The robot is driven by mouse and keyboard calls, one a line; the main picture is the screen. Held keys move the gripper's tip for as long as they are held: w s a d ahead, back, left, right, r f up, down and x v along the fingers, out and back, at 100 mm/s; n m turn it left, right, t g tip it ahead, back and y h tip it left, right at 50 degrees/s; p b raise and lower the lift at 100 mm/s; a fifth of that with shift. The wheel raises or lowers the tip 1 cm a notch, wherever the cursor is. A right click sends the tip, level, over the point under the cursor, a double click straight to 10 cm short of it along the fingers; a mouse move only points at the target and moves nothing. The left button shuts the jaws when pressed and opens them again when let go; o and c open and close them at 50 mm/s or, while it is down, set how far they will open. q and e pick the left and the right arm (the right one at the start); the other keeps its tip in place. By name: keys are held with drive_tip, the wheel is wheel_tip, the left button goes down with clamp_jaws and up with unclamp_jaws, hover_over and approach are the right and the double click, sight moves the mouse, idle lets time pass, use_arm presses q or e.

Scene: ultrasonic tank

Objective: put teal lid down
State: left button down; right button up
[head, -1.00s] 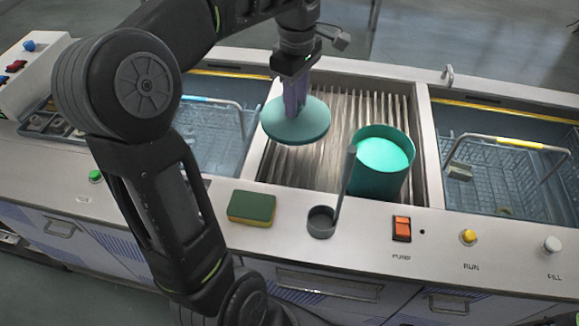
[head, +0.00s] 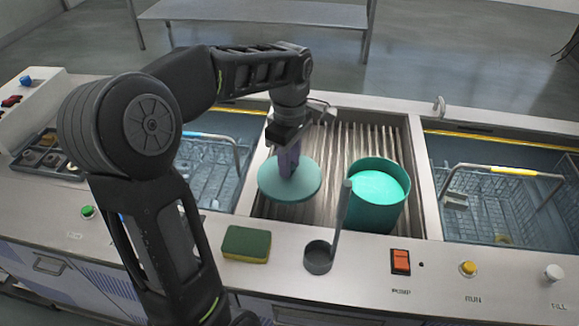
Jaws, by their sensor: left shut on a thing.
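The teal lid (head: 300,186) is a flat round disc over the left part of the ribbed drainboard (head: 333,137). My left gripper (head: 288,168) comes down from above and is shut on the lid near its middle; the fingers hide the grip itself. The lid looks level and close to the ribs, but I cannot tell whether it touches them. The open teal container (head: 376,214) stands upright to the right, with lighter teal inside. My right gripper is out of view.
Tanks with wire baskets (head: 205,165) (head: 490,200) lie on both sides. A yellow-green sponge (head: 246,244) and a grey ladle (head: 318,257) are on the front ledge, near the orange switch (head: 401,262). Bare ribs show behind the lid.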

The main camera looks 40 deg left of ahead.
use_arm(q)
drive_tip(key=shift+f, duration=0.95)
drive_tip(key=shift+f+b, duration=0.45)
drive_tip(key=shift+f, duration=0.2)
drive_tip(key=c, duration=1.1)
unclamp_jaws()
drive_tip(key=shift+c, duration=0.2)
drive_tip(key=shift+r, duration=0.15)
